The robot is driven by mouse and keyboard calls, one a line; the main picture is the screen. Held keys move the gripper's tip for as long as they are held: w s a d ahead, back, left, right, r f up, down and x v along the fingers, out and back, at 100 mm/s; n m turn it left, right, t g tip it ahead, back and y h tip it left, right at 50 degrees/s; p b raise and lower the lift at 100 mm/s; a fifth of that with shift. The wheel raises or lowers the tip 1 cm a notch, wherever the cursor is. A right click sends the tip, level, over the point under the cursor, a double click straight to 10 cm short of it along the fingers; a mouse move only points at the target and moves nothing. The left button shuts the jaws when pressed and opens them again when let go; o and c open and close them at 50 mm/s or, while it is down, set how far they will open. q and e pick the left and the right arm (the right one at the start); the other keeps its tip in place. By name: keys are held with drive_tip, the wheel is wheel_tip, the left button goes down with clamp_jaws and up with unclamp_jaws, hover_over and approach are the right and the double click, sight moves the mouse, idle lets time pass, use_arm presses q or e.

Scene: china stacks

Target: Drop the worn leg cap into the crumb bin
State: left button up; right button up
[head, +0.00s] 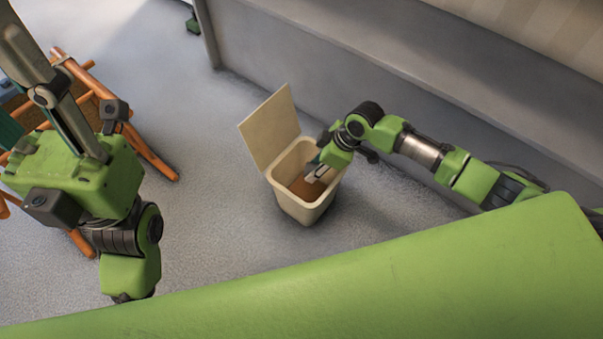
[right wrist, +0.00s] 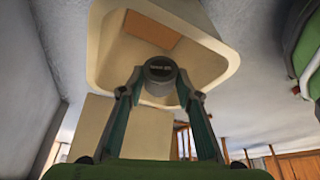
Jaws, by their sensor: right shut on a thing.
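The crumb bin (head: 306,212) is a cream, open-topped bin on the floor, with its lid (head: 268,130) standing up. Its inside looks brown at the bottom. My right gripper (head: 313,178) points down into the bin's mouth. In the right wrist view its fingers are shut on the worn leg cap (right wrist: 160,70), a dark grey round piece. The cap is in front of the bin's opening (right wrist: 228,70); the head view hides most of it.
An orange wooden chair-like frame (head: 150,152) stands at the left, behind my left arm. A grey wall or bench front (head: 300,55) runs along the back. The carpet (head: 215,190) around the bin is clear. A green surface fills the bottom right.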

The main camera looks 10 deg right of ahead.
drive_tip(key=o, duration=0.9)
drive_tip(key=shift+c, duration=0.2)
drive_tip(key=v, duration=1.2)
drive_tip(key=shift+a, duration=0.1)
